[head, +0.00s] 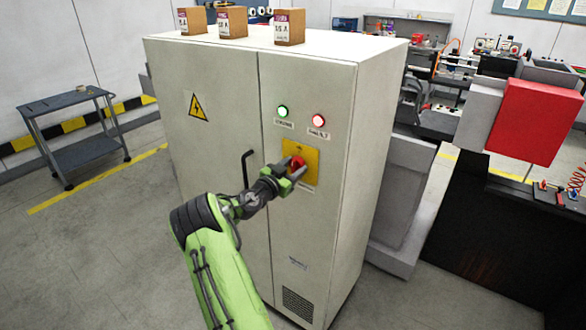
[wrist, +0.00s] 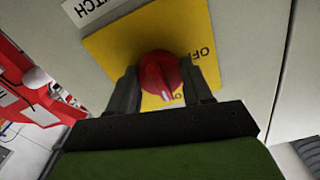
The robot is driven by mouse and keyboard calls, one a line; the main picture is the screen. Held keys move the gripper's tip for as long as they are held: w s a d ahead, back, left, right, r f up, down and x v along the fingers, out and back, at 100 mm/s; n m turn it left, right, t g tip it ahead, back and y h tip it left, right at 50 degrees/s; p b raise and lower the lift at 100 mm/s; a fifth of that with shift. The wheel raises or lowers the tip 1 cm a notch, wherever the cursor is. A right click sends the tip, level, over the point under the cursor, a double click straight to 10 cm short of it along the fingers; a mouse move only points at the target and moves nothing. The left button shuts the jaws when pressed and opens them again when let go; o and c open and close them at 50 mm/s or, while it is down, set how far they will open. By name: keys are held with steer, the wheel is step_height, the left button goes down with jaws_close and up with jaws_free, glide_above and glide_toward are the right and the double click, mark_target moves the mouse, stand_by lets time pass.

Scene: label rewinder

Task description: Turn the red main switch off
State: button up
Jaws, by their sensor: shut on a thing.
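The red main switch (head: 298,161) is a rotary knob on a yellow plate (head: 311,154) on the front of the pale cabinet's right door. My gripper (head: 293,172) reaches it from the front and is shut on the knob. In the wrist view the red knob (wrist: 160,76) sits between my two dark fingers (wrist: 162,88). Its white pointer line points to the bottom of that view, near small lettering that is partly hidden. "OFF" is printed on the yellow plate (wrist: 110,48) to the right of the knob.
Above the switch, a green lamp (head: 282,111) and a red lamp (head: 318,120) look lit. A black door handle (head: 246,168) is left of my gripper. Several boxes stand on the cabinet (head: 205,120). A grey cart (head: 75,125) stands left; the floor before it is clear.

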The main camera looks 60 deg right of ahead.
steer(key=shift+c, duration=0.6)
steer(key=shift+f+n+b, duration=0.1)
steer(key=shift+n+b, duration=0.25)
steer(key=shift+n, duration=0.05)
steer(key=n+b, duration=0.2)
steer(key=n, duration=0.1)
steer(key=n+b, duration=0.1)
steer(key=n, duration=0.3)
steer(key=n+p, duration=0.1)
steer(key=n, duration=0.4)
steer(key=shift+n, duration=0.4)
steer(key=n+p, duration=0.1)
steer(key=n, duration=0.3)
steer(key=shift+n+p, duration=0.3)
